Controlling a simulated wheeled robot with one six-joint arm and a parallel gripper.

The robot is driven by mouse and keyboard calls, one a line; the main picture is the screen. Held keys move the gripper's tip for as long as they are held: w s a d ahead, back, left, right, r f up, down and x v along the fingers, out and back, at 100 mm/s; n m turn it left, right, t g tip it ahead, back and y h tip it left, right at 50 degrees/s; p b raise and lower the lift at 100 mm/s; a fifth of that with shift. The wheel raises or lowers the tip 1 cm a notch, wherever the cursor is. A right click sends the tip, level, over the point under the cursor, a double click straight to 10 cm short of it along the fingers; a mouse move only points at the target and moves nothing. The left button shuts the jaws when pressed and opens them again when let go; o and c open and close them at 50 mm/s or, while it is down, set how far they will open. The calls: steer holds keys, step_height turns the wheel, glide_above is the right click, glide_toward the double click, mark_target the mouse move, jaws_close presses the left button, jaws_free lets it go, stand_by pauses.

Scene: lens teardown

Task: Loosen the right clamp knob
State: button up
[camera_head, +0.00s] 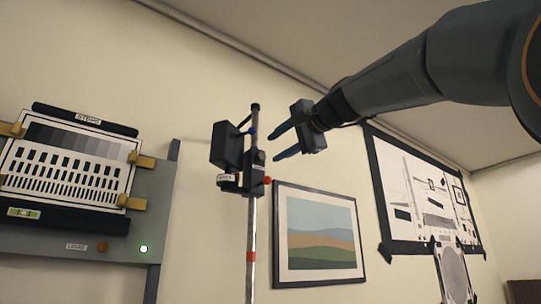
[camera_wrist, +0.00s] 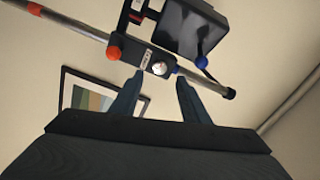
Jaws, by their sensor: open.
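A dark clamp block (camera_head: 254,172) sits on an upright pole (camera_head: 250,225) and carries a black box-shaped device (camera_head: 227,146). A red-orange knob (camera_head: 267,180) is at the clamp's right side, and a blue knob (camera_head: 252,130) is higher up. The wrist view also shows the red-orange knob (camera_wrist: 114,53), the blue knob (camera_wrist: 202,62) and a round silvery knob (camera_wrist: 160,68) on the clamp's face. My gripper (camera_head: 273,148) is open and empty, just right of the clamp. In the wrist view its fingers (camera_wrist: 160,77) straddle the silvery knob's line; contact cannot be told.
A framed landscape picture (camera_head: 318,236) hangs behind, right of the pole. A black-bordered chart (camera_head: 425,195) is on the wall at right. Open air lies below my gripper.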

steer(key=shift+v, duration=1.2)
steer(key=w+d+f+g+h, duration=0.2)
steer(key=f, duration=1)
steer(key=w+d+f+n+g+h, duration=0.1)
steer(key=w+f, duration=0.2)
steer(key=f, duration=0.9)
steer(key=w+d+f+g+h, duration=0.2)
steer(key=f, duration=0.9)
steer(key=s+d+f+n+g+h+p, duration=0.15)
steer(key=s+f, duration=0.25)
steer(key=f, duration=0.7)
steer(key=s+d+f+n+g+h, duration=0.1)
steer(key=s+d+f+g, duration=0.15)
steer(key=f, duration=0.85)
steer(key=s+d+f+n+g+h, duration=0.1)
steer(key=s+d+f+n+g, duration=0.1)
steer(key=s+f, duration=0.9)
steer(key=s+d+f+n+g+h, duration=0.1)
steer(key=s+d+f+n+g, duration=0.1)
steer(key=s+f, duration=1)
steer(key=s+d+g, duration=0.1)
steer(key=s+g, duration=0.1)
steer(key=shift+s+d+p, duration=0.35)
